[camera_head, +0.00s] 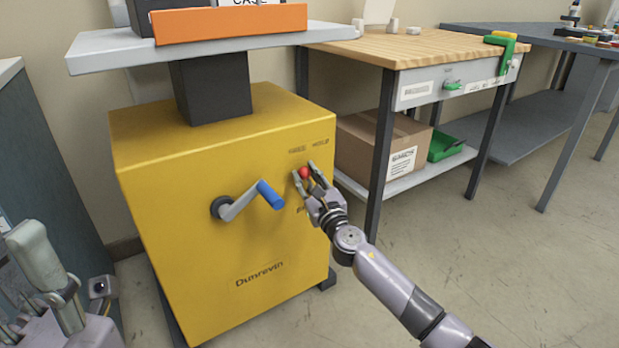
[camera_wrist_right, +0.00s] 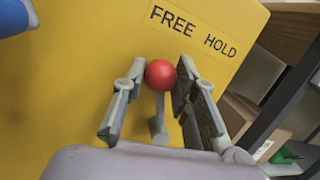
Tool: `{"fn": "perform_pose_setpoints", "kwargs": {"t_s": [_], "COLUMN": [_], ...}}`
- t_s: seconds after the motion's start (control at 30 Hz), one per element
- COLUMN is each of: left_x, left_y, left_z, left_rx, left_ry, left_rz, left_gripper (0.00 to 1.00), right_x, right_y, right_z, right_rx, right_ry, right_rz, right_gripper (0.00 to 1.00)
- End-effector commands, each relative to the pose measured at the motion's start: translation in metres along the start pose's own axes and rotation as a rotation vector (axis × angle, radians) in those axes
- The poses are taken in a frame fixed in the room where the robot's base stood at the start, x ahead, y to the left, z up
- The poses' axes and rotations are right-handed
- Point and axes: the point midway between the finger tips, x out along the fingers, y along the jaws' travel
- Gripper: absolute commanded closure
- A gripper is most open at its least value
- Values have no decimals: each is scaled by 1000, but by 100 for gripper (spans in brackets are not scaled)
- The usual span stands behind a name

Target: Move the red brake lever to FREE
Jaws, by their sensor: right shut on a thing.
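The brake lever's red ball knob (camera_head: 305,173) is on the right part of the yellow cabinet's (camera_head: 190,240) front, below small labels. The right wrist view shows the red knob (camera_wrist_right: 160,75) on a grey stem (camera_wrist_right: 158,125), below the words FREE (camera_wrist_right: 172,20) and HOLD (camera_wrist_right: 220,45). My right gripper (camera_head: 307,177) is shut on the knob, one finger at each side; its fingers also show in the right wrist view (camera_wrist_right: 155,90).
A crank with a blue handle (camera_head: 270,194) sticks out left of the lever. A grey shelf (camera_head: 120,47) with an orange box (camera_head: 228,22) is above the cabinet. A workbench (camera_head: 420,45) with a cardboard box (camera_head: 375,150) stands at right. Floor at right front is clear.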

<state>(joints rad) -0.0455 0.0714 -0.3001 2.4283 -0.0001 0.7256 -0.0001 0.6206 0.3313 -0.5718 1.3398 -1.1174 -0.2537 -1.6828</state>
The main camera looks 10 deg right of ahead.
Motion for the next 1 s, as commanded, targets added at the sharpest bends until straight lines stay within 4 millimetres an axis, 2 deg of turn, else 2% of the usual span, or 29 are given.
{"fn": "perform_pose_setpoints", "kwargs": {"t_s": [0.5,0.53,0.83,1.0], "left_x": [0,0,1,1], "left_y": [0,0,0,0], "left_z": [0,0,0,0], "left_rx": [0,0,0,0], "left_ry": [0,1,5,6], "left_rz": [2,2,2,2], "left_gripper": [60,60,60,60], "right_x": [-1,-1,-1,0], "right_y": [3,3,2,2], "right_z": [-2,-2,-1,-1], "right_rx": [-25,-25,-22,-22], "right_ry": [-2,-2,-3,-3], "right_rz": [6,6,5,4], "right_gripper": [100,73,53,53]}}
